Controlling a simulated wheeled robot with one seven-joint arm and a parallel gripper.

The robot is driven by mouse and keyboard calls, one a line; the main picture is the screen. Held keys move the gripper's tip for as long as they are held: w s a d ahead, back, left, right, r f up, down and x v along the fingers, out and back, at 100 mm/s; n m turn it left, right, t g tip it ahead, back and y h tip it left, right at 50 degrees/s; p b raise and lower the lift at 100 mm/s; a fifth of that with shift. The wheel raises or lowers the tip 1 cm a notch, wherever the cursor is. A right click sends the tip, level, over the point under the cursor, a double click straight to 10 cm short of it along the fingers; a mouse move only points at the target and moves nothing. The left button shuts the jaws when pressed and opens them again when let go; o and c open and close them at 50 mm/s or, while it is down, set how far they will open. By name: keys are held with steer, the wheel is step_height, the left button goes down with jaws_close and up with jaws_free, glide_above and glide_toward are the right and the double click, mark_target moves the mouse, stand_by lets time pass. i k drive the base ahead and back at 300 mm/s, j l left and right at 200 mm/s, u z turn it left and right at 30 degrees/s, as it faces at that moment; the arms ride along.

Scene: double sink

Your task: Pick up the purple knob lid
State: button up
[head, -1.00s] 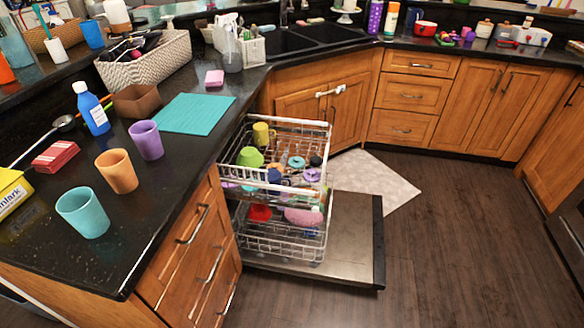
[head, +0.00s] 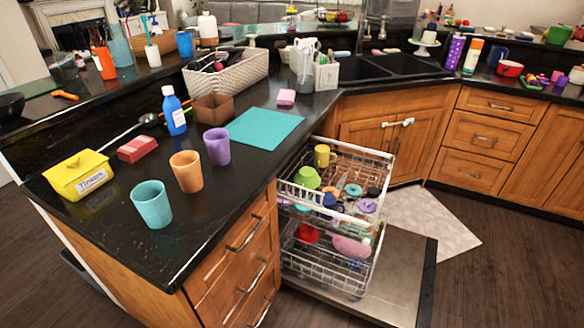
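A small round purple lid (head: 367,205) lies in the right part of the upper dishwasher rack (head: 350,150). It looks like the purple knob lid, but its knob is too small to make out clearly. Close to it in the rack are a teal ring-shaped lid (head: 353,190) and a dark item (head: 373,192). A green bowl (head: 307,177) and a yellow mug (head: 324,155) are farther left in the same rack. My gripper is not in view.
The dishwasher door (head: 405,275) is folded down with both racks out over it. The black counter (head: 110,225) on the left holds teal (head: 151,204), orange (head: 187,171) and purple (head: 217,146) cups. Dark floor (head: 500,285) to the right is clear.

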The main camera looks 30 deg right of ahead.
mark_target(371, 207)
steer(key=i+j+z, duration=0.15)
steer(key=i+z, duration=0.15)
steer(key=i+j+z, duration=0.55)
steer(key=i, duration=0.2)
steer(key=i+j+z, duration=0.3)
steer(key=i, duration=0.15)
steer(key=i+l, duration=0.1)
steer(key=i, duration=0.1)
